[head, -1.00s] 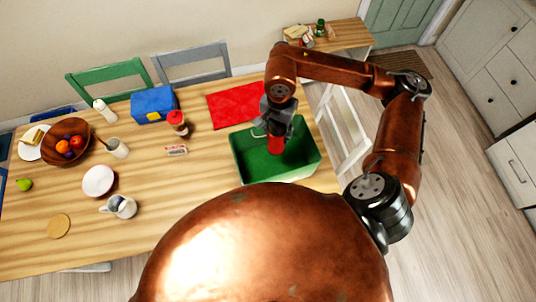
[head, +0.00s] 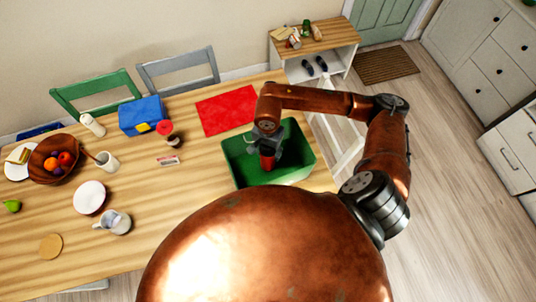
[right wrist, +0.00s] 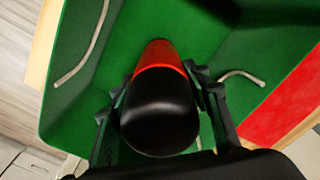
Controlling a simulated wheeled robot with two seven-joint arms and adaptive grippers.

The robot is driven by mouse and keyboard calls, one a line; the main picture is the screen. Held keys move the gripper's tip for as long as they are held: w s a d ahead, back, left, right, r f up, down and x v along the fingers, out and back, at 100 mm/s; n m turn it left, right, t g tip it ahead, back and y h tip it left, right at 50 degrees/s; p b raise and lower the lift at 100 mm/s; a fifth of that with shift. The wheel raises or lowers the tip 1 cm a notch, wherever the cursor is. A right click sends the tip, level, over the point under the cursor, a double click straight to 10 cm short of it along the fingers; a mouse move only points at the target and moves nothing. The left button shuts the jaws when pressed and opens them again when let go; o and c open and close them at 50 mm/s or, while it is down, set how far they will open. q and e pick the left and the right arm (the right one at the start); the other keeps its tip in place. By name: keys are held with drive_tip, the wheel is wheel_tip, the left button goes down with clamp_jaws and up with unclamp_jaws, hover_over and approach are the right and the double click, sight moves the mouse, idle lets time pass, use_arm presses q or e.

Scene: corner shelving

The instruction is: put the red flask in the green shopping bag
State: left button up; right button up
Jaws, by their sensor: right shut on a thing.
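The red flask (right wrist: 158,56) has a dark rounded top and is held between the fingers of my right gripper (right wrist: 158,85) in the right wrist view. In the head view the flask (head: 267,162) hangs below my right gripper (head: 266,146), over or inside the open green shopping bag (head: 303,165). The green bag also fills much of the right wrist view (right wrist: 75,95), with a pale handle on each side. I cannot tell whether the flask touches the bag's floor. My left gripper is not in view.
A red mat (head: 227,108) lies behind the bag on the wooden table.

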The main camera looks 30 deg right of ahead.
drive_tip(key=shift+f, duration=1.2)
drive_tip(key=shift+f, duration=0.1)
drive_tip(key=o, duration=1.6)
wheel_tip(320, 180, up, 12)
drive_tip(key=shift+r+b, duration=0.1)
drive_tip(key=shift+b, duration=0.35)
drive_tip(key=shift+s, duration=0.15)
